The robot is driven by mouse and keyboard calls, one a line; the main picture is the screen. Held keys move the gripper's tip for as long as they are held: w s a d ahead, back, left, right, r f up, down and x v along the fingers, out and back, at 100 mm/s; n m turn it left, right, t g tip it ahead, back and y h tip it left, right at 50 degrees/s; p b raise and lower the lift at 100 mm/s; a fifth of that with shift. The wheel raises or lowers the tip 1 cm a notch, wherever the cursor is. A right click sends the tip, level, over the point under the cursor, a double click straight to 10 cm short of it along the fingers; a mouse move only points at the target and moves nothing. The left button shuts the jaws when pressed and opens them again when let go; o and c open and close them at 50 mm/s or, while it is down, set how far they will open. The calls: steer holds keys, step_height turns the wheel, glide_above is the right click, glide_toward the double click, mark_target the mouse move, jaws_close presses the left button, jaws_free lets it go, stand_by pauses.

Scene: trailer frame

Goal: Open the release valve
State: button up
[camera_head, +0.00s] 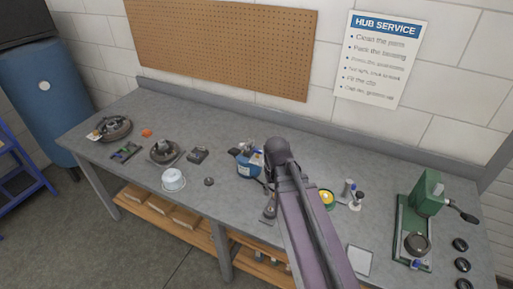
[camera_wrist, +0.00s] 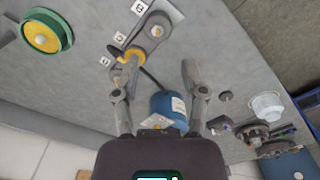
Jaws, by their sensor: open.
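In the wrist view a grey fitting (camera_wrist: 158,24) with a yellow collar, on a pale plate with small labelled tags, looks like the release valve; I cannot read its setting. It seems to show in the head view as a small grey piece (camera_head: 270,211), partly hidden by my arm. My gripper (camera_wrist: 160,72) is open, its two fingers apart with nothing between them. The left fingertip overlaps the area by the yellow collar in the picture; I cannot tell whether it touches. In the head view my arm largely hides the gripper.
A blue container (camera_head: 246,168) stands close by, left of my arm. A green-and-yellow round tin (camera_wrist: 45,33) lies on the other side. A white tub (camera_head: 173,180) and bearing parts (camera_head: 165,152) are further left. A green press (camera_head: 425,195) stands at the right.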

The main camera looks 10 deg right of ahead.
mark_target(258, 150)
steer(key=w+r+n+p, duration=0.3)
steer(key=w, duration=0.5)
steer(key=w+r+n+p, duration=0.3)
steer(key=w, duration=0.6)
steer(key=w+r+n+p, duration=0.3)
steer(key=w, duration=0.6)
steer(key=shift+a+r+n, duration=0.25)
steer(key=shift+r+n, duration=0.05)
steer(key=shift+f, duration=0.15)
step_height(258, 150, down, 14)
steer(key=b, duration=1.4)
steer(key=shift+r, duration=0.25)
jaws_close()
